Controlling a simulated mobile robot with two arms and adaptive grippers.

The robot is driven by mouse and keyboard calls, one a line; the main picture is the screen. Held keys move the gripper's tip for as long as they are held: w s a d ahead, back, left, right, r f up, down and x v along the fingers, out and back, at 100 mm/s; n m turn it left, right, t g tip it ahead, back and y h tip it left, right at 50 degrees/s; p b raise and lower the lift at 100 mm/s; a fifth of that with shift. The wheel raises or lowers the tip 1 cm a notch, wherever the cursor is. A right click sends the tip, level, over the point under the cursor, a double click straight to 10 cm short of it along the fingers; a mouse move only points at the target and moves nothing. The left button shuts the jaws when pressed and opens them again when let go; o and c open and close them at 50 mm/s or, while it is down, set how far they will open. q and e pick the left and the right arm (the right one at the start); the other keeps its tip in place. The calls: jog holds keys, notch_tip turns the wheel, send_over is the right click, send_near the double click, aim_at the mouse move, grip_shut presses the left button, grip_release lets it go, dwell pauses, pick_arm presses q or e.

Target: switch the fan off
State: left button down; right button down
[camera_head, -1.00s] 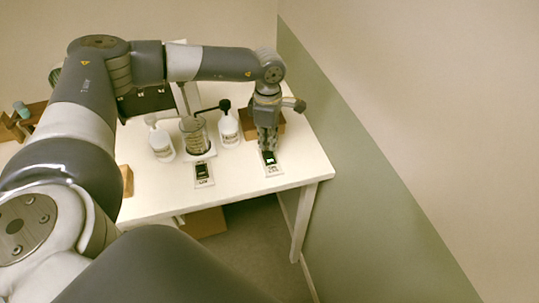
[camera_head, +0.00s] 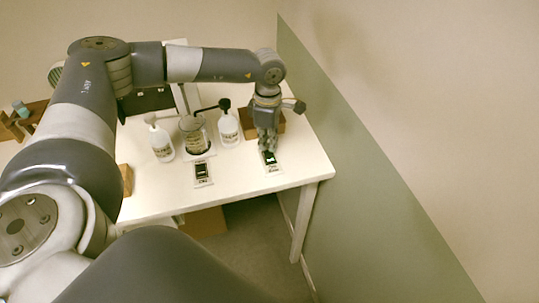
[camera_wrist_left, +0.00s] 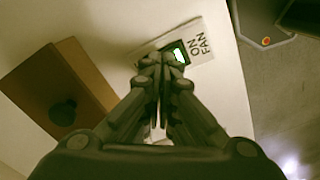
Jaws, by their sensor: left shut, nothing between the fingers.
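The fan switch (camera_head: 272,166) is a small white plate with a dark rocker near the table's front right corner. In the left wrist view the plate (camera_wrist_left: 207,42) reads "ON FAN", and a green and white patch shows on its dark rocker. My left gripper (camera_head: 266,150) is shut and empty, pointing down at the switch. In the left wrist view its fingertips (camera_wrist_left: 163,60) overlap the rocker's edge and hide part of it; I cannot tell whether they touch. My right gripper is not in view.
A second switch plate (camera_head: 203,174) lies left of it. A glass beaker (camera_head: 193,134) stands between two white bottles (camera_head: 161,145) (camera_head: 229,128). A brown block (camera_head: 247,122) is close behind my left gripper. The green and beige wall (camera_head: 350,150) bounds the table's right side.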

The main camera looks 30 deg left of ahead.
aim_at(268, 153)
pick_arm(q)
jog(key=shift+s+f+b, duration=0.1)
jog(key=shift+f+b, duration=0.65)
jog(key=shift+f, duration=0.35)
dwell(0.3)
jog(key=shift+r+p, duration=0.65)
jog(key=shift+r, duration=0.15)
jog(key=shift+r+p, duration=1.7)
jog(key=shift+r, duration=1.05)
